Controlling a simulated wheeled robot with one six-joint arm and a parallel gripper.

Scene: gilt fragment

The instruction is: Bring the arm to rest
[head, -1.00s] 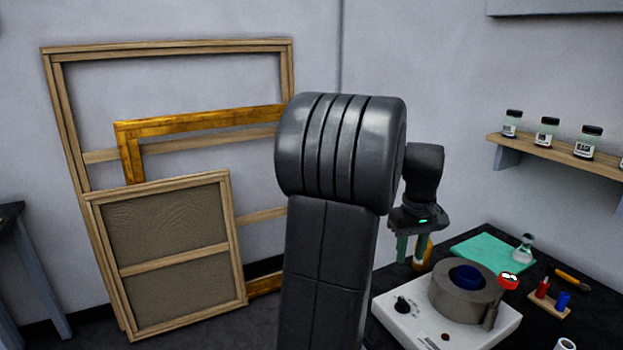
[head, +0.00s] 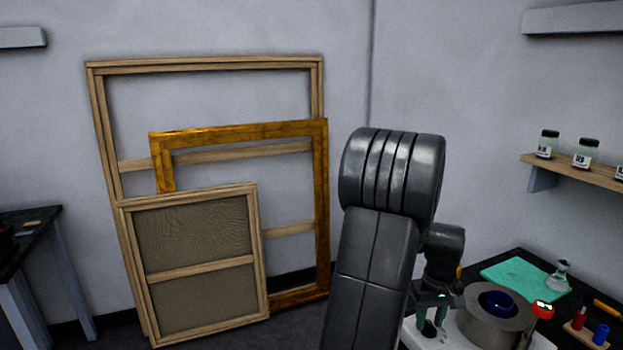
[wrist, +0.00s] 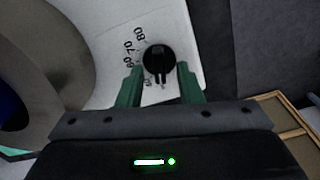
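My gripper (head: 432,322) is low at the left side of the white hot plate (head: 540,341) in the head view, partly hidden by my arm. In the wrist view my gripper (wrist: 159,88) has its two green fingers spread, with nothing held between them. A black dial knob (wrist: 159,60) on the white plate (wrist: 105,20) shows just beyond and between the fingertips. I cannot tell whether the fingers touch the plate.
Wooden frames (head: 105,200) and a gilt frame (head: 320,200) lean on the wall. A shelf (head: 590,175) holds jars.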

